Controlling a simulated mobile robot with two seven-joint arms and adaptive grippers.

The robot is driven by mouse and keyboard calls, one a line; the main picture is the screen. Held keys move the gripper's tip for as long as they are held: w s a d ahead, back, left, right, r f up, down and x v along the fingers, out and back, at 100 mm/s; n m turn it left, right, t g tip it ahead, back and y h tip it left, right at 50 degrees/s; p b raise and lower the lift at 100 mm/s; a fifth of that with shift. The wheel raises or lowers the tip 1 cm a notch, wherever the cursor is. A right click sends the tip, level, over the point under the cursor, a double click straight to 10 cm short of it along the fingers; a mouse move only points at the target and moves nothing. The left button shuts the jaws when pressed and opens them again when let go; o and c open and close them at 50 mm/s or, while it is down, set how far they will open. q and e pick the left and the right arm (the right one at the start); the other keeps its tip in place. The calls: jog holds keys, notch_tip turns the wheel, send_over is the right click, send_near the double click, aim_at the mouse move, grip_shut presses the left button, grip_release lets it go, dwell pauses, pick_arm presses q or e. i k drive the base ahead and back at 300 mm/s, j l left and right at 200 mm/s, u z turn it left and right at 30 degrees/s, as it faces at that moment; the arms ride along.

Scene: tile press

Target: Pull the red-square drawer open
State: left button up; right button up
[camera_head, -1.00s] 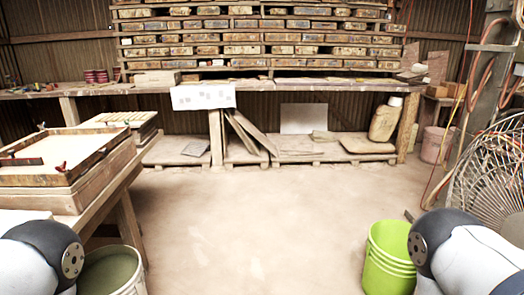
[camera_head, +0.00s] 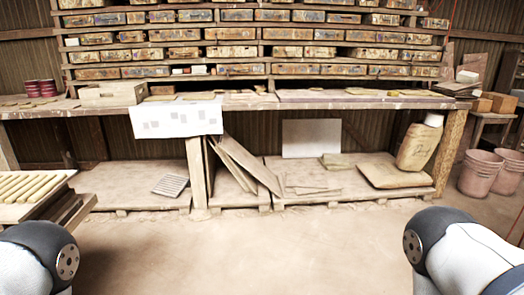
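A wall rack (camera_head: 262,36) at the back holds many long narrow wooden drawers or boxes in rows. Several have dark or coloured marks on their fronts, but they are too small to tell a red square on any of them. The drawer named in the task cannot be picked out. Both my arms show only as rounded grey and white links at the lower left and lower right. Neither gripper is in view.
A long workbench (camera_head: 350,103) runs below the rack, with a paper sheet (camera_head: 177,119) hanging over its front. Pink buckets (camera_head: 480,172) stand at right. The floor (camera_head: 262,245) ahead is clear.

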aim_at(308, 51)
jog(key=i+l+z, duration=0.2)
jog(key=i, duration=0.4)
jog(key=i+j+z, duration=0.15)
jog(key=i, duration=0.4)
jog(key=i+z, duration=0.2)
jog(key=i, duration=0.4)
jog(key=i+j+z, duration=0.15)
jog(key=i, duration=0.45)
